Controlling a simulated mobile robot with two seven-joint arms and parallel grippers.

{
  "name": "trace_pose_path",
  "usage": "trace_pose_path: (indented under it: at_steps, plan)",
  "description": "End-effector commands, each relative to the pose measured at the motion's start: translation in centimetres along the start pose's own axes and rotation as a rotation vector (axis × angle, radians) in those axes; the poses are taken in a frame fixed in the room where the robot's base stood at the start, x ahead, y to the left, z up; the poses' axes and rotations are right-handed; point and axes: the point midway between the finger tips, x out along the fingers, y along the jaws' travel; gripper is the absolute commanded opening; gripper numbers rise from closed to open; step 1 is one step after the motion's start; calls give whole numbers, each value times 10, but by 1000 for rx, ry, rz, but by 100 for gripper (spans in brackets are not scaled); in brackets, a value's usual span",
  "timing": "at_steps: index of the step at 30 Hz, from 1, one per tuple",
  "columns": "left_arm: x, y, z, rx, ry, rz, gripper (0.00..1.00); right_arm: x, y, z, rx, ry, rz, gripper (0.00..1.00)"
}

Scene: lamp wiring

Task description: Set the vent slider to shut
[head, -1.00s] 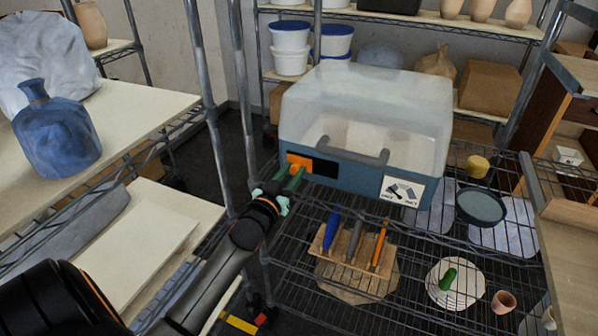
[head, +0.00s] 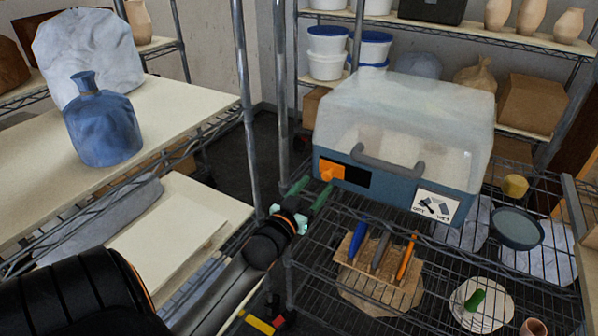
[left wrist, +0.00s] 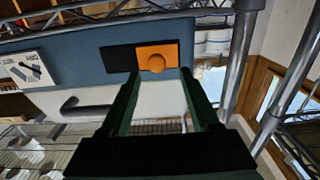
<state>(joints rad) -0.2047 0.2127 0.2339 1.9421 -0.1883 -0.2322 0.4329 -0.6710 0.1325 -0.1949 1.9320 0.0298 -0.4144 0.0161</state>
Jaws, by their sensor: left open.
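The vent slider (head: 332,170) is an orange plate with a round knob, at the left end of a black slot (head: 357,181) on the blue front of a box with a cloudy lid (head: 405,110). My left gripper (head: 314,189) is open and empty, just in front of and below the slider, apart from it. In the left wrist view the slider (left wrist: 158,56) shows upside down, its knob lined up between the open fingertips (left wrist: 160,82), with the black slot to its left. A white label with grey shapes (head: 437,205) is at the front's right. My right gripper is not in view.
The box stands on a wire shelf with a grey handle (head: 385,164) on its front. Below are a wooden tool rack (head: 375,262) and a plate (head: 478,303). A shelf post (head: 282,90) rises left of the box. A blue vase (head: 100,120) stands on the left table.

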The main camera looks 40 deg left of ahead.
Motion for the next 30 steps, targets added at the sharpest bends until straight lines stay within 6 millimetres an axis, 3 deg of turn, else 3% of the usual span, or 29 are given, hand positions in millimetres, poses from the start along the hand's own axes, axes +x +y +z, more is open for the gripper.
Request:
trace_pose_path:
  at_steps: [6,12,18,30]
  plan:
    - [-45,0,1,-2,-3,-1,63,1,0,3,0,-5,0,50]
    - [-71,-1,0,-1,-1,-2,63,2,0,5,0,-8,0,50]
    - [-80,-1,0,-1,0,-2,63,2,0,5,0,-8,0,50]
    - [-80,-1,0,0,0,-2,63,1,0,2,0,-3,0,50]
